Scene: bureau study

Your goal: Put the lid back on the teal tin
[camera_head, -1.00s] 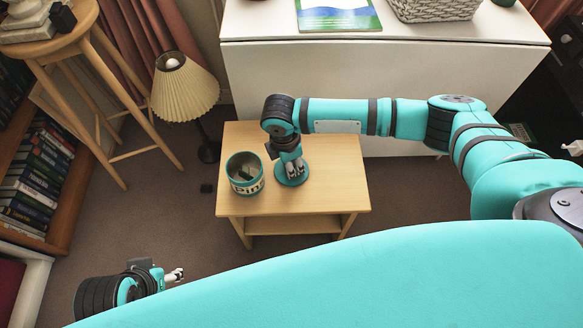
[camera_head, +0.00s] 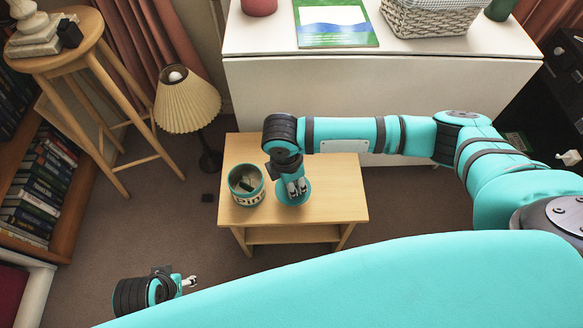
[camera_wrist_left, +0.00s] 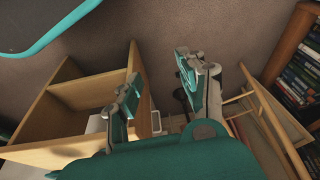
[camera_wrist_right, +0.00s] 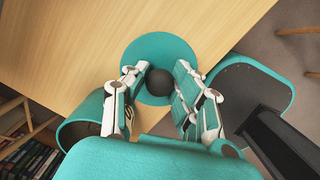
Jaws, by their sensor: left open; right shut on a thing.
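The teal tin (camera_head: 246,194) stands open and upright on the left part of the small wooden table, with something greyish inside. Its wall also shows in the right wrist view (camera_wrist_right: 84,132). The round teal lid (camera_head: 302,198) is to the right of the tin, apart from it. In the right wrist view the lid (camera_wrist_right: 160,50) has a dark round knob (camera_wrist_right: 159,82). My right gripper (camera_wrist_right: 155,78) is shut on this knob from above. I cannot tell whether the lid touches the table. My left gripper (camera_head: 190,281) is open and empty, low at the left, away from the tin.
The small wooden table (camera_head: 340,190) has clear room right of the lid. A lamp (camera_head: 187,100) stands behind its left side, near a wooden stool (camera_head: 62,55). A white cabinet (camera_head: 400,80) is behind, carrying a book (camera_head: 335,22) and a basket (camera_head: 430,18).

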